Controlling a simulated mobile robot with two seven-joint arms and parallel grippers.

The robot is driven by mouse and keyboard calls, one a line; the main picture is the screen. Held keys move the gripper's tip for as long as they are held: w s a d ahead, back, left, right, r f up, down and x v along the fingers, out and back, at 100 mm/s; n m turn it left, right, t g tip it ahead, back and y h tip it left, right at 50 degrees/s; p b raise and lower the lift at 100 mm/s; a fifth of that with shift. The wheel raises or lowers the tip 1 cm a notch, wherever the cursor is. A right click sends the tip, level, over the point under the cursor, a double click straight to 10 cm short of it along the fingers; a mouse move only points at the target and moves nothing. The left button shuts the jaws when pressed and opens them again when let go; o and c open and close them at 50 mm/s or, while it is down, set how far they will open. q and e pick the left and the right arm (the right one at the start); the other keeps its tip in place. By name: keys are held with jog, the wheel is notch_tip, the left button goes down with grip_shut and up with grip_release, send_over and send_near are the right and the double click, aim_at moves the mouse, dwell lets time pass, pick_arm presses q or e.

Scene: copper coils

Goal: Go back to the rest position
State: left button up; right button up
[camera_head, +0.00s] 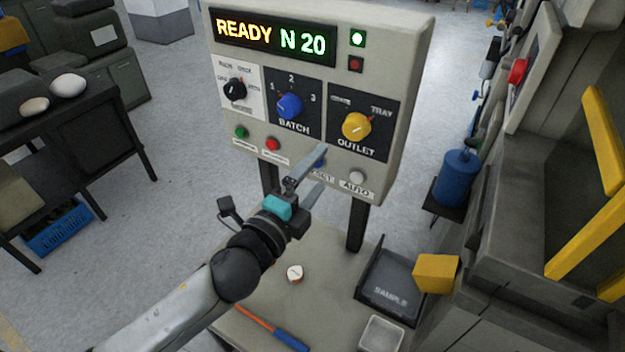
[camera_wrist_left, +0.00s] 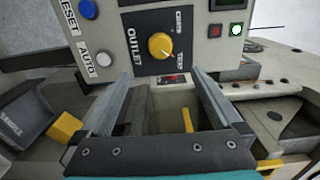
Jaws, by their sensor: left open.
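My left gripper (camera_head: 318,170) is open in front of the lower edge of the control panel (camera_head: 412,70), near the button row. Its fingers partly cover the blue reset button. Nothing shows between the fingers, which also appear spread apart in the left wrist view (camera_wrist_left: 161,82). The white auto button (camera_head: 357,177) is just right of the gripper. The display (camera_head: 272,37) reads READY N 20, and a green lamp (camera_head: 358,38) is lit. The yellow outlet knob (camera_head: 356,127) points toward TRAY. My right gripper is not in view.
Below the panel, the table holds a small white-topped round item (camera_head: 295,273), a blue-and-orange handled tool (camera_head: 290,340), a dark SAMPLE tray (camera_head: 368,293) and a metal tray (camera_head: 382,335). A yellow block (camera_head: 436,272) and machinery stand right. Open floor lies left.

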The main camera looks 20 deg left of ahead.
pick_arm(q)
jog(key=shift+s, duration=0.45)
jog(key=shift+a, duration=0.1)
